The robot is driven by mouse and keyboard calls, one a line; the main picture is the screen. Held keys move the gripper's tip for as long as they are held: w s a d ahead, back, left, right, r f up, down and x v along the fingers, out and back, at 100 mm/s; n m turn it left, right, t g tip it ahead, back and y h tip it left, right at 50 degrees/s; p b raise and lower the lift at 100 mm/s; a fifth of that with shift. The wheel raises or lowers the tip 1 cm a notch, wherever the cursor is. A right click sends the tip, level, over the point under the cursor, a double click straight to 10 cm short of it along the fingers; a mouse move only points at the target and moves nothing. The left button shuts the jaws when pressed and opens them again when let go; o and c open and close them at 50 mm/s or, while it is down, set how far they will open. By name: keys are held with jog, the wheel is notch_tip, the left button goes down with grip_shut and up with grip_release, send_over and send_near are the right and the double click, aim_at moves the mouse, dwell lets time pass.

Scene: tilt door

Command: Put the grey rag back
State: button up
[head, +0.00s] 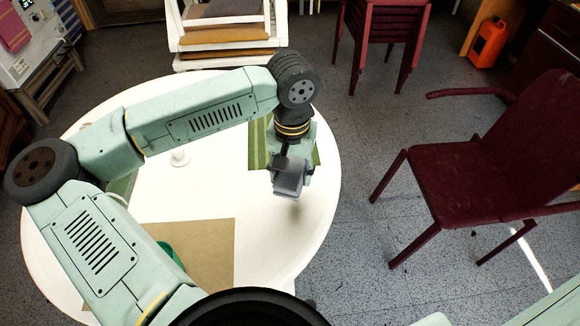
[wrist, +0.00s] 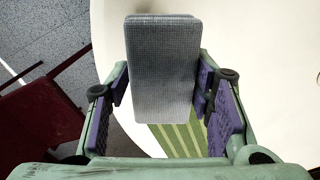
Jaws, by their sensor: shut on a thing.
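The grey rag (head: 289,180) is a thick folded block. It also shows in the wrist view (wrist: 162,62), upright in the picture, between the purple pads of my gripper (wrist: 162,88). My gripper is shut on it, with a pad against each side. In the head view my gripper (head: 289,164) points down and holds the rag above the right part of the round white table (head: 245,205), by a green striped mat (head: 258,150). A shadow lies on the table below the rag.
A white rack (head: 173,28) with several folded cloths, one dark grey (head: 230,8), stands behind the table. A dark red chair (head: 465,175) stands right. The table's right front is clear.

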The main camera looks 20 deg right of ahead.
aim_at(291, 202)
jog(key=shift+f+b, duration=0.15)
jog(key=shift+b, duration=0.4)
jog(key=shift+f+b, duration=0.2)
jog(key=shift+b, duration=0.1)
notch_tip(291, 202, down, 8)
jog(key=b, duration=0.9)
jog(key=shift+r, duration=0.25)
jog(key=shift+f+b, duration=0.4)
jog(key=shift+b, duration=0.15)
jog(key=o, duration=1.2)
jog(key=shift+o, duration=0.6)
jog(key=shift+o, duration=1.1)
